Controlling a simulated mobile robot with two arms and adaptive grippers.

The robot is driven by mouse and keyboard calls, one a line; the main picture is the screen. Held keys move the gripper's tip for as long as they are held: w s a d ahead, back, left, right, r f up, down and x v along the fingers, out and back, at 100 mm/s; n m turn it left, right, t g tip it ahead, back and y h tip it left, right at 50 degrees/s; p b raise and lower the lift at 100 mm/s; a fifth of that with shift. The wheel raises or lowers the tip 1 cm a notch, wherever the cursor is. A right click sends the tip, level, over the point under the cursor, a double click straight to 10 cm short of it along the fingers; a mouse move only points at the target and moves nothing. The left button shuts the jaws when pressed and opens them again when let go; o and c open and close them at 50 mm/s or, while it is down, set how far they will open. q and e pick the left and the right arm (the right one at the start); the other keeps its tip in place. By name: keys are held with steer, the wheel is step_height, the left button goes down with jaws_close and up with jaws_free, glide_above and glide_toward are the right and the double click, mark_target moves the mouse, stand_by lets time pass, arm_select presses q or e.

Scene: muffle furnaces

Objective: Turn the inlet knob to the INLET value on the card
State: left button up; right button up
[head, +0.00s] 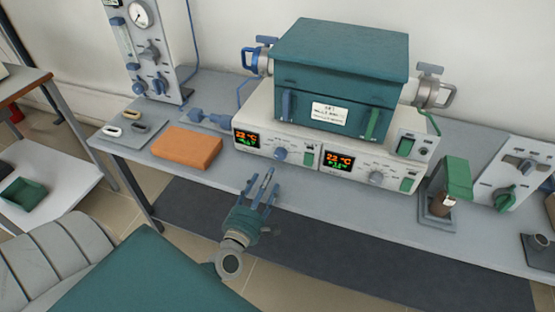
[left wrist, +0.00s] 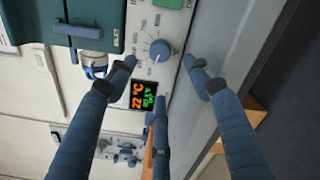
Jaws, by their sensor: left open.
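The teal furnace (head: 340,65) carries a white card (head: 328,114) on its front; its print is too small to read. The blue-grey left control knob (head: 281,154) sits on the white base beside a lit display (head: 247,140). It also shows in the left wrist view (left wrist: 160,50), with a dial scale around it. A grey knob (head: 376,177) is on the right half. I cannot tell which knob is the inlet knob. My right gripper is out of view.
A gas panel (head: 165,65) with gauge and blue knobs stands at the back left. An orange block (head: 187,149) lies left of the furnace. A green-topped stand (head: 455,180) and a panel with a green knob (head: 503,196) are at right. The bench front strip is mostly clear.

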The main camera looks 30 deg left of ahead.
mark_target(279, 157)
arm_select(q)
steer(key=x, duration=1)
steer(key=shift+w+d+p, duration=0.1)
steer(key=shift+d+p, duration=0.05)
steer(key=shift+p, duration=0.15)
steer(key=c, duration=1.1)
steer(key=shift+c, duration=0.2)
